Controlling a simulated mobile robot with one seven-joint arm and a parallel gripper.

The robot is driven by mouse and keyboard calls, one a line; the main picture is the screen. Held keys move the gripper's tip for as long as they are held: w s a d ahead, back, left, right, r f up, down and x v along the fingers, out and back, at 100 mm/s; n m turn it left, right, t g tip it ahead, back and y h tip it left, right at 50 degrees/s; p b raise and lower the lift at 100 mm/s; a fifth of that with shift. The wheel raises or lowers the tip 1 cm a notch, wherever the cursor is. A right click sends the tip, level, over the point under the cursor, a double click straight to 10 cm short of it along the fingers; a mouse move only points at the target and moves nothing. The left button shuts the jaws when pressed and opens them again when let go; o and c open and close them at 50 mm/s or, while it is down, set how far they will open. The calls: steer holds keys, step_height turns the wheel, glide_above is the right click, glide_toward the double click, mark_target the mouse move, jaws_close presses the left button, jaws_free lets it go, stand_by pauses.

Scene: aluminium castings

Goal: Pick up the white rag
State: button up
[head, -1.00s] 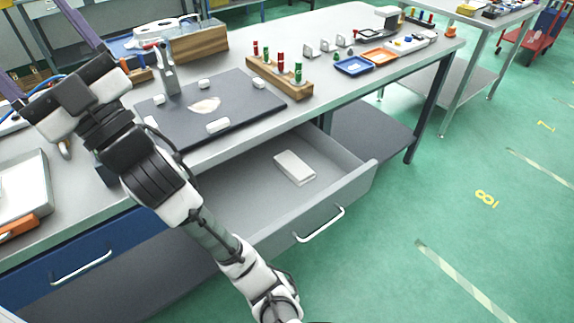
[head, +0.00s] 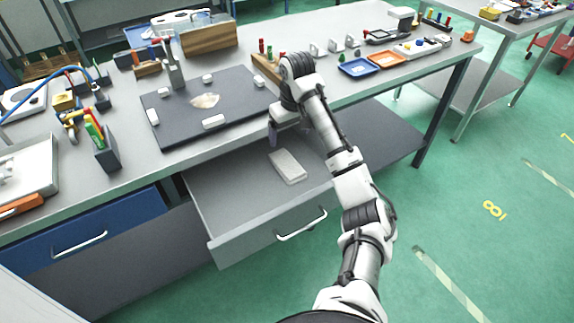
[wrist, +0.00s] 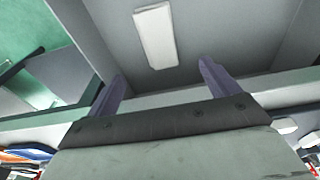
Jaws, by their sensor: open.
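The white rag (head: 288,166) is a flat, folded, oblong piece lying on the floor of the open grey drawer (head: 240,190). In the wrist view the rag (wrist: 156,36) shows beyond the fingertips, roughly centred between them and apart from them. My gripper (head: 273,138) is over the back part of the drawer, near the table's front edge and a little above and left of the rag in the head view. In the wrist view my gripper (wrist: 161,74) has its two fingers spread wide with nothing between them.
A dark plate (head: 175,120) with white blocks and a pale patch lies on the table above the drawer. The drawer's front wall and handle (head: 302,225) stand towards me. Blue (head: 358,67) and orange (head: 384,57) trays are farther right. The drawer floor around the rag is clear.

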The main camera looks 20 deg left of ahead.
steer(key=b, duration=0.3)
glide_above(287, 163)
steer(key=f, duration=0.5)
steer(key=s+f, duration=0.1)
steer(key=f, duration=0.2)
steer(key=shift+d+f, duration=0.1)
steer(key=shift+d, duration=0.25)
steer(key=shift+w+a+f+p, duration=0.15)
steer(key=shift+f+p, duration=0.1)
steer(key=shift+f, duration=0.6)
steer(key=shift+w+f+p, duration=0.1)
steer(key=shift+f+p, duration=0.15)
steer(key=shift+f, duration=0.65)
steer(key=shift+w+a+f+p, duration=0.15)
steer(key=shift+f+p, duration=0.1)
steer(key=shift+f, duration=0.6)
steer(key=shift+c, duration=0.5)
steer(key=c, duration=1)
